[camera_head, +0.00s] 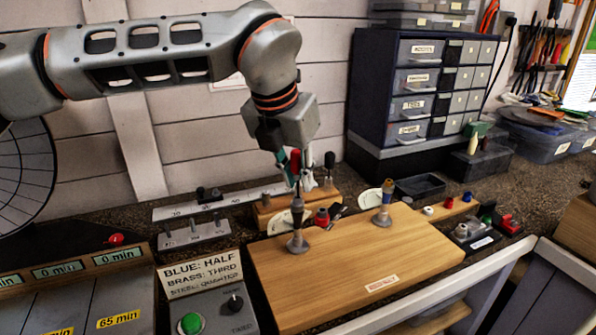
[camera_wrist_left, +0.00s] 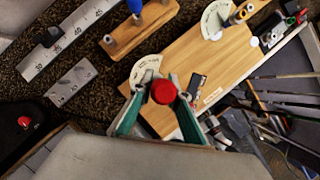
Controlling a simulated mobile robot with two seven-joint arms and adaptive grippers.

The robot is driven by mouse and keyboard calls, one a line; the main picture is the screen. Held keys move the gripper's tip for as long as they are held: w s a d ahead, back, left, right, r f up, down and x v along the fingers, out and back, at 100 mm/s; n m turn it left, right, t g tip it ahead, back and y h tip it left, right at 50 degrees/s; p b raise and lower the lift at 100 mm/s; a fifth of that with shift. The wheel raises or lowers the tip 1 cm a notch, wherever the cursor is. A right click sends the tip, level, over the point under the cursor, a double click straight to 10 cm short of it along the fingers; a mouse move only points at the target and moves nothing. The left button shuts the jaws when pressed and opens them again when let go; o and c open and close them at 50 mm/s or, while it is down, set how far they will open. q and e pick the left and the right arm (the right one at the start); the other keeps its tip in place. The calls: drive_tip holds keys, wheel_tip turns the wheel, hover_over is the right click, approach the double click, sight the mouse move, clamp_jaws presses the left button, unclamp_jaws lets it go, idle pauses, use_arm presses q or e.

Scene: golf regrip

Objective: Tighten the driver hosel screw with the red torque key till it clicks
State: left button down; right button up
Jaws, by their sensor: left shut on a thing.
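My left gripper (camera_head: 296,168) is shut on the red-handled key (camera_head: 296,158), above the left part of the wooden board. In the left wrist view the key's round red top (camera_wrist_left: 163,92) sits between the green fingers of my left gripper (camera_wrist_left: 160,95). The key points downward, with its shaft above the left grey post (camera_head: 297,240). I cannot tell whether its tip touches the post. The driver head and hosel screw cannot be made out. My right gripper is not in view.
The wooden board (camera_head: 350,275) is clear in its middle and front. A sign (camera_head: 201,274) and green-button box (camera_head: 190,323) stand left; a drawer cabinet (camera_head: 415,80) stands behind.

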use_arm(q)
drive_tip(key=shift+r+m+h+p, duration=0.1)
drive_tip(key=shift+m+h+p, duration=0.35)
drive_tip(key=shift+m, duration=0.65)
drive_tip(key=shift+g, duration=0.3)
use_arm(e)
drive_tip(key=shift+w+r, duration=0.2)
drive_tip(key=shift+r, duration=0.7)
use_arm(q)
drive_tip(key=m+p, duration=0.2)
drive_tip(key=shift+m+g+h, duration=0.25)
drive_tip(key=shift+m+g, duration=0.05)
drive_tip(key=m+p, duration=0.2)
drive_tip(key=p, duration=0.1)
drive_tip(key=shift+g+h, duration=0.3)
drive_tip(key=shift+g, duration=0.1)
drive_tip(key=shift+m+p, duration=0.55)
drive_tip(key=shift+m, duration=0.15)
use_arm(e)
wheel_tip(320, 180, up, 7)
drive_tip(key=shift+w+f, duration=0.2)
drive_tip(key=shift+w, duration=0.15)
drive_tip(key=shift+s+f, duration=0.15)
